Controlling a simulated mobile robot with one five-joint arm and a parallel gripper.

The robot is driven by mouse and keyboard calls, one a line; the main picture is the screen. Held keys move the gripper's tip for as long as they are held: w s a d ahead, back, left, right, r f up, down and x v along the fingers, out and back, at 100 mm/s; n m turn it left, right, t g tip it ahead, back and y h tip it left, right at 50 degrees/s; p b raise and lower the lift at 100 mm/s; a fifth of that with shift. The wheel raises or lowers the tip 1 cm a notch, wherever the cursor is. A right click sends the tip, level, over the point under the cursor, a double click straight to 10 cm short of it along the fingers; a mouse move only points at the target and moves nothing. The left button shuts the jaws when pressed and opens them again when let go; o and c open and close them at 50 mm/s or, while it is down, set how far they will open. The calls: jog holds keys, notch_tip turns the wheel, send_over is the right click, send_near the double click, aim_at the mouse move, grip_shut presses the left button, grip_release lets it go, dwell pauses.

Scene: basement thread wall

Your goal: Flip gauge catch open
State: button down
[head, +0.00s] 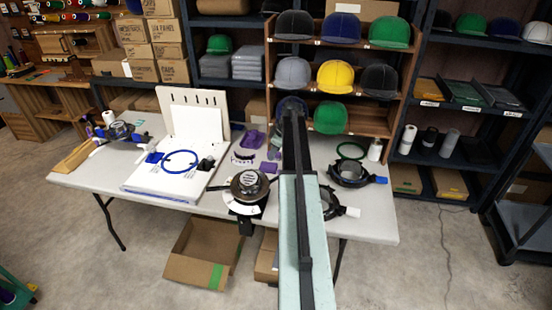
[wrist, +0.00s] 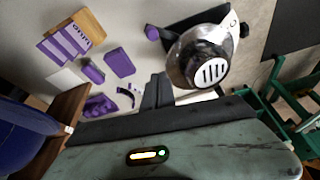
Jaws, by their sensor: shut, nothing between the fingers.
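A round cap-gauge device (head: 248,186) with a silver and black dial top is clamped at the table's front edge, left of my arm. It also shows in the wrist view (wrist: 205,62), upper right, with a pale rim and a small dark purple-tipped piece on its left side. I cannot tell which small part is the catch. My gripper (wrist: 158,88) shows as dark fingers at the wrist view's middle, shut and empty, apart from the device in the picture. In the head view my arm reaches away over the table, and its far end is dark against the cap shelf.
The white table (head: 375,222) holds a white board with a blue hoop (head: 181,161), purple pieces (head: 253,139) and black ring clamps (head: 350,174). A wooden cap shelf (head: 395,95) stands behind. Open boxes (head: 202,250) lie below. Floor is free at the right.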

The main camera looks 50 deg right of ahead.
notch_tip(320, 180, down, 7)
jog(key=s+b, duration=0.1)
jog(key=b, duration=0.4)
jog(key=shift+s+d+r, duration=0.15)
jog(key=shift+s+d, duration=0.15)
jog(key=shift+d, duration=0.05)
